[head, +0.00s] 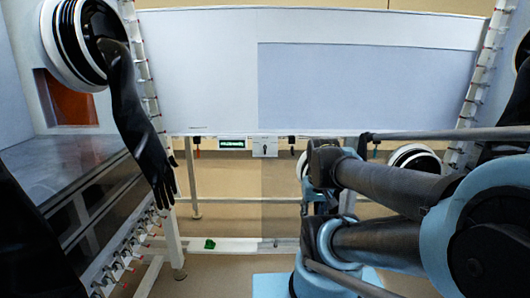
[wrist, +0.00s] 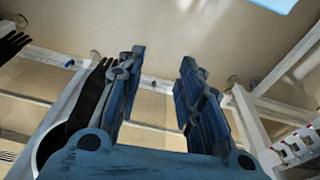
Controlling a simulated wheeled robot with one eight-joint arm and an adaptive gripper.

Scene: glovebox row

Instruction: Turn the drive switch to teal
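A small white box with a dark knob, which looks like the drive switch (head: 265,148), hangs under the front edge of the pale panel in the head view. Its markings are too small to read, so I cannot tell which colour the knob points to. My gripper (wrist: 160,58) is open and empty in the wrist view, its two blue-grey fingers well apart. The switch cannot be made out in the wrist view. In the head view my arm is on the right, and its folded links make the gripper hard to pick out.
A green-lit display (head: 232,144) sits left of the switch. A long black glove (head: 140,120) hangs from a round port at the left. A small green object (head: 210,244) lies on the low white rail (head: 235,247). Open floor shows between the frame legs.

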